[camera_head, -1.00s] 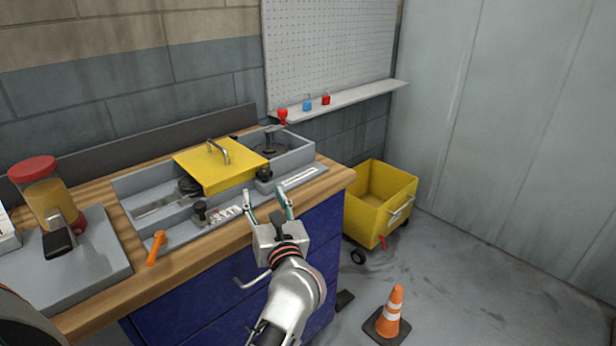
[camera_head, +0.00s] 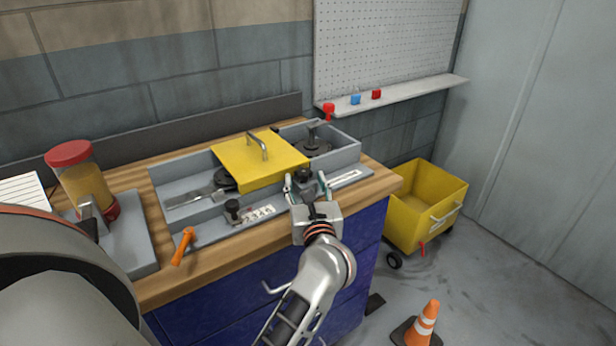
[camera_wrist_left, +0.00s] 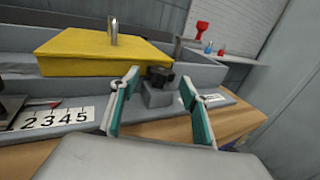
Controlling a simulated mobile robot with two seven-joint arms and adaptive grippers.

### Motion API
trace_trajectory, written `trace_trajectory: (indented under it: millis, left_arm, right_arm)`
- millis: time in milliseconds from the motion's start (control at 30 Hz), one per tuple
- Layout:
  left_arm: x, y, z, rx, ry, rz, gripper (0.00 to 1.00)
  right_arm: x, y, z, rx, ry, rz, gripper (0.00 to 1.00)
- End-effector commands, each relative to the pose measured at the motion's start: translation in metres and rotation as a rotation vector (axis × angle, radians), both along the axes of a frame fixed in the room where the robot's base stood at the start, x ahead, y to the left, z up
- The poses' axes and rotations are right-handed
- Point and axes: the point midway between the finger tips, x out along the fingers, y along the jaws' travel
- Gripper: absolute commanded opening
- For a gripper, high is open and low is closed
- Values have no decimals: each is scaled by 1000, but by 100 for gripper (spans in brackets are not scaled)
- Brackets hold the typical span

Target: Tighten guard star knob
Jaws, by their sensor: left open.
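The yellow guard (camera_head: 238,164) with a metal handle sits over the grey tray on the table; it also shows in the wrist view (camera_wrist_left: 85,58). A black star knob (camera_head: 303,173) stands on a grey block at the guard's front right corner. In the wrist view the knob (camera_wrist_left: 158,76) appears between my fingertips, beyond them. My left gripper (camera_head: 306,183) is open and empty, with its teal-padded fingers on either side of the knob in the picture. I cannot tell whether they touch it. My right gripper is not in view.
A second black knob (camera_head: 233,207) and an orange lever (camera_head: 182,246) are at the tray's front left. A jar with a red lid (camera_head: 80,180) stands far left. A yellow wheeled bin (camera_head: 405,222) and a traffic cone (camera_head: 424,322) are on the floor at right.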

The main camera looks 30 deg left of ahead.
Motion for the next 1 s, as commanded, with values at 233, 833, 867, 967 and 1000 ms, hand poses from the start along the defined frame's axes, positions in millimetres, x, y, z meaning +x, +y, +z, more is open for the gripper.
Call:
trace_trajectory:
  millis: [233, 833, 867, 967, 1000]
  left_arm:
    - [0, 0, 0, 0, 0, 0, 46]
    - [-3, 6, 5, 10, -3, -118, 8]
    - [-3, 6, 5, 9, -3, -136, 8]
    - [-4, 8, 4, 9, -4, -192, 8]
    - [-4, 8, 5, 10, -4, -214, 8]
  right_arm:
    - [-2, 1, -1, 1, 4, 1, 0]
    - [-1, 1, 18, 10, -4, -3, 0]
    - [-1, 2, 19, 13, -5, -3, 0]
    - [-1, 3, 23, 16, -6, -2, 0]
    - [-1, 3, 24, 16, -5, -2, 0]
